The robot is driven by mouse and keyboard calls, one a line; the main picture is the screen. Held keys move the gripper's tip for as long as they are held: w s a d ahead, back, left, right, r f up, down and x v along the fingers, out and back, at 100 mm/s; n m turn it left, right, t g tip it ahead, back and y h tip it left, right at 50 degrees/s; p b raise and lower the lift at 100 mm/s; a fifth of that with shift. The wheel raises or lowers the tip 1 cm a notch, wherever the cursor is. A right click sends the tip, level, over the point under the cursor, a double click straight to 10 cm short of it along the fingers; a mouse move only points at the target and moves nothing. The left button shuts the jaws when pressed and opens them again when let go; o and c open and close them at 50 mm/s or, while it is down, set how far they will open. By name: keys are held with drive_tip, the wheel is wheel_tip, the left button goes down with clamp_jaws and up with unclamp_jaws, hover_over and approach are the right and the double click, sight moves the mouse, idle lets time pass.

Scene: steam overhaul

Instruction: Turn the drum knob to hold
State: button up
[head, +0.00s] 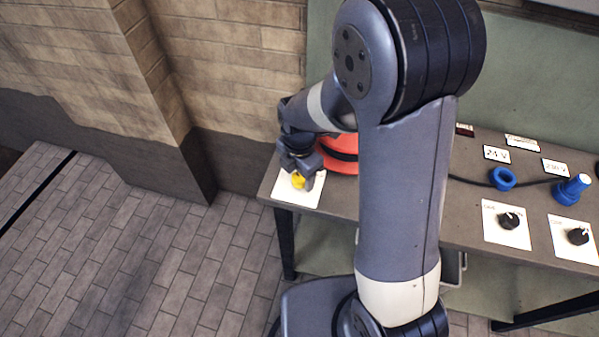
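My gripper (300,174) points down at the left end of the bench, over a white plate (290,195). A small yellow piece (298,182) shows between or just behind the fingertips; it may be a knob. The fingers hide part of it, and I cannot tell whether they touch or grip it. Two black knobs with white marks, a left one (509,221) and a right one (577,236), sit on white plates at the bench's right. Their lettering is too small to read, so I cannot tell which knob is the drum knob.
A red-orange round thing (338,152) stands close behind my gripper, partly hidden by my arm. A blue ring (503,178) and a blue plug (571,190) stand by the 24 V and 230 V labels. A dark cable crosses the grey bench (465,215). Left floor is clear.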

drive_tip(key=c, duration=0.9)
drive_tip(key=shift+m, duration=0.3)
drive_tip(key=m+b, duration=0.1)
drive_tip(key=m, duration=0.2)
drive_tip(key=shift+m, duration=0.3)
drive_tip(key=m+b, duration=0.1)
drive_tip(key=m, duration=0.3)
drive_tip(key=m+b, duration=0.1)
drive_tip(key=m, duration=0.8)
drive_tip(key=shift+m, duration=0.3)
